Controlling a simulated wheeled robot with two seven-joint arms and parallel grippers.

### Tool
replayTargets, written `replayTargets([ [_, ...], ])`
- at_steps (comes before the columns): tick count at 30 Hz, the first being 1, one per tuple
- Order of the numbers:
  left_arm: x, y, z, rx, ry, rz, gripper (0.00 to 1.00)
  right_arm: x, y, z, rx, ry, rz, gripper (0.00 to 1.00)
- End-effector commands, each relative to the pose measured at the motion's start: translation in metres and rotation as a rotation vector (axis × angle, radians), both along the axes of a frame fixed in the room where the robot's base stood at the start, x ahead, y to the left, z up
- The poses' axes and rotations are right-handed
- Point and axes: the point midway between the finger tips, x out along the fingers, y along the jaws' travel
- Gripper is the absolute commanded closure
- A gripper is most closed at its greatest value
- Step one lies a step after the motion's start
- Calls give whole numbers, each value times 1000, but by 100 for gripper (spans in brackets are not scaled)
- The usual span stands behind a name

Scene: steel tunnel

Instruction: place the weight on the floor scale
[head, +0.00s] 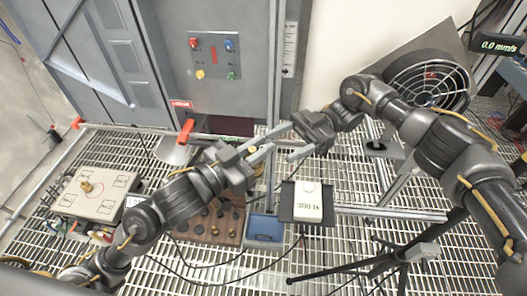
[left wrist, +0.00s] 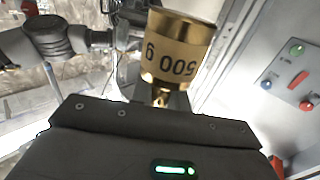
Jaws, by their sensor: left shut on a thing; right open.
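A brass weight (left wrist: 178,55) marked "500 g" is in my left gripper, filling the upper middle of the left wrist view with its knob lower in the picture. In the head view only a small gold part of this weight (head: 252,148) shows at my left gripper (head: 250,152), which is shut on it, raised over the middle of the scene. My right gripper (head: 279,146) is open and empty, just right of the left one. A pale square platform (head: 112,207) with marked corners and a small brass piece (head: 87,187) on it lies at the left; it looks like the floor scale.
A wooden block (head: 228,236) with several dark round pieces stands below my left gripper, beside a blue box (head: 265,229). A white meter (head: 308,203) reading about "300 lx" is to their right. A grey cabinet (head: 215,55), metal rails and a fan (head: 430,85) stand behind. Cables cross the grating.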

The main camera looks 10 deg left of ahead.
Motion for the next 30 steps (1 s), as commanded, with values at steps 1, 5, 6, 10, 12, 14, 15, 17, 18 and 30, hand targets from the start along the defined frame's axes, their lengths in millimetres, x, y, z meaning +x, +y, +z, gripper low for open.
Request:
replayTargets([
  [1, 0, 0, 1, -2, -2, 0, 100, -3, 3, 1, 5, 0, 0, 34],
  [5, 0, 0, 1, -2, -2, 0, 100, -16, 16, 0, 6, 2, 7, 34],
  [6, 0, 0, 1, -2, -2, 0, 100, -19, 20, 0, 6, 1, 7, 34],
  [10, 0, 0, 1, -2, -2, 0, 100, -26, 30, 0, 4, 0, 1, 34],
  [12, 0, 0, 1, -2, -2, 0, 100, -33, 37, 0, 3, -1, 5, 34],
  [14, 0, 0, 1, -2, -2, 0, 100, -36, 41, 0, 3, -2, 4, 34],
  [15, 0, 0, 1, -2, -2, 0, 100, -38, 44, 0, 3, -1, 3, 34],
  [17, 0, 0, 1, -2, -2, 0, 100, -40, 46, 1, 3, -2, 2, 34],
  [18, 0, 0, 1, -2, -2, 0, 100, -41, 48, 1, 2, -2, 1, 34],
  [30, 0, 0, 1, -2, -2, 0, 100, -42, 50, 1, 1, -2, -1, 42],
])
